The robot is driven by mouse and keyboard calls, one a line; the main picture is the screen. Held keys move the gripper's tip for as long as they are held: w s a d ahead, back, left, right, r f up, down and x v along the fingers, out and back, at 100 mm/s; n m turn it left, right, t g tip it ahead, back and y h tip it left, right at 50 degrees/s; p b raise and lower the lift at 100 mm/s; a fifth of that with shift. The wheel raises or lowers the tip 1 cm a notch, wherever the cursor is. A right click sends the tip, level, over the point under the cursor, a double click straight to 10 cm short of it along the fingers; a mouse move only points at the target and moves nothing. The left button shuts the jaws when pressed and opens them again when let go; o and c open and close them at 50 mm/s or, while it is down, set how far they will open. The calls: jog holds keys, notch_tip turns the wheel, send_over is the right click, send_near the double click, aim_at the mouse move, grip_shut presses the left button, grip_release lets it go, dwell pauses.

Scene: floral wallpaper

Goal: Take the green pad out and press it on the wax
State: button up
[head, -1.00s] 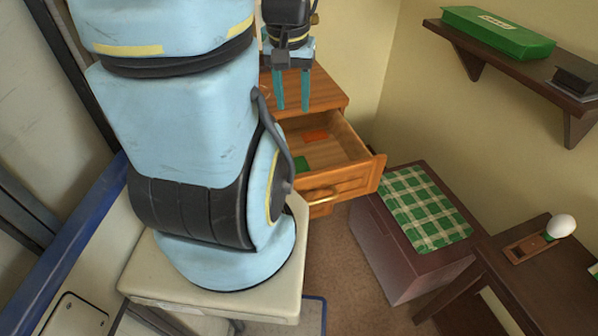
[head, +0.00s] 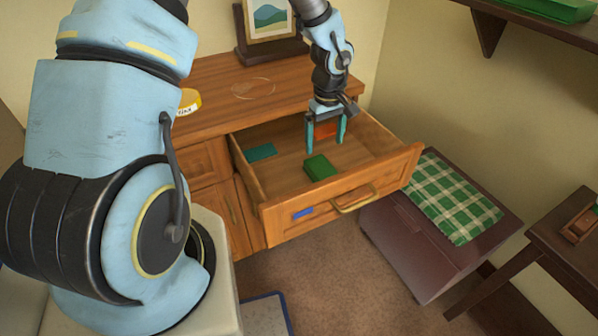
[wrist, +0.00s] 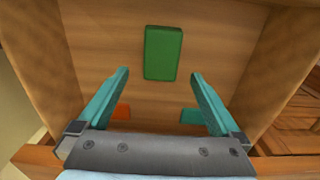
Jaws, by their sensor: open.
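The green pad (head: 320,167) is a thick rectangular block lying flat in the open drawer (head: 387,166). It also shows in the wrist view (wrist: 163,52), just beyond the fingertips and roughly centred between them. My gripper (head: 325,146) points down over the drawer, open and empty, close behind the pad in the head view. A pale oval mark (head: 254,88) lies on the dresser top (head: 215,75); I cannot tell if it is the wax. A yellow tin (head: 190,101) stands near it, its label partly hidden by my arm.
The drawer also holds a teal piece (head: 261,152) and an orange piece (head: 325,129). A blue strip (head: 302,213) is on the drawer front. A framed picture (head: 269,20) stands on the dresser. A cabinet with a green checked cloth (head: 447,196) is at the right.

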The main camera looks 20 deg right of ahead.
aim_at(322, 167)
notch_tip(322, 167, down, 5)
jog(key=shift+f+p, duration=0.1)
jog(key=shift+p, duration=0.2)
jog(key=shift+s+a+f+p, duration=0.15)
jog(key=shift+f+p, duration=0.5)
jog(key=shift+f, duration=2)
jog(key=c, duration=1.2)
